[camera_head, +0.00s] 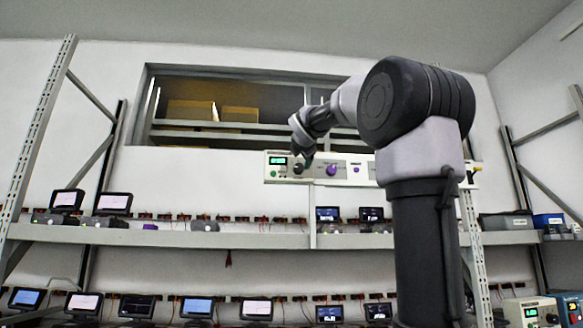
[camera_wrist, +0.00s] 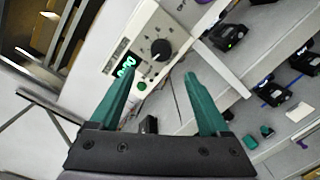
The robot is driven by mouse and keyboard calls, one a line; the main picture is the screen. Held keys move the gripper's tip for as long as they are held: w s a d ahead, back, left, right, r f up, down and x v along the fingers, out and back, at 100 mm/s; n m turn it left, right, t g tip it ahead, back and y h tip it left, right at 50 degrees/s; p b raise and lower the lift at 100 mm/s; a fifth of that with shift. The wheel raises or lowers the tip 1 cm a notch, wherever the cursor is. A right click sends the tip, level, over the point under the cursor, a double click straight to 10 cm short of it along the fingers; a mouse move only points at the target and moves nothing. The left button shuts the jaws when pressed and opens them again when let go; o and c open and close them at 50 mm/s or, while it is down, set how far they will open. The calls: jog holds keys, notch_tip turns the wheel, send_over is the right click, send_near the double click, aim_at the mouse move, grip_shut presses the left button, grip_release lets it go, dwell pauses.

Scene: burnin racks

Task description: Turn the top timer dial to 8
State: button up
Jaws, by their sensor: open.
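The white timer panel (camera_head: 347,172) runs along the top of the rack in the head view. Its left end has a lit green display (camera_head: 278,160); the digits are too blurred to read. In the wrist view, a round black dial (camera_wrist: 160,49) sits on the white panel with tick marks around it, beside the green display (camera_wrist: 124,65) and a green button (camera_wrist: 142,87). I cannot tell which number the dial points at. My gripper (camera_wrist: 161,76) is open, its teal fingers apart with the dial showing between and beyond their tips. In the head view my gripper (camera_head: 304,156) is close to the panel's left end.
A purple knob (camera_head: 331,170) is right of the dial on the same panel. A shelf (camera_head: 170,238) below carries several small screen devices. Another instrument box (camera_head: 530,313) with a green display stands at the lower right.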

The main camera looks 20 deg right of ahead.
aim_at(299, 168)
jog(key=x, duration=1)
jog(key=shift+w+d+f, duration=0.1)
jog(key=shift+w+d, duration=0.05)
jog(key=shift+w, duration=0.1)
grip_shut()
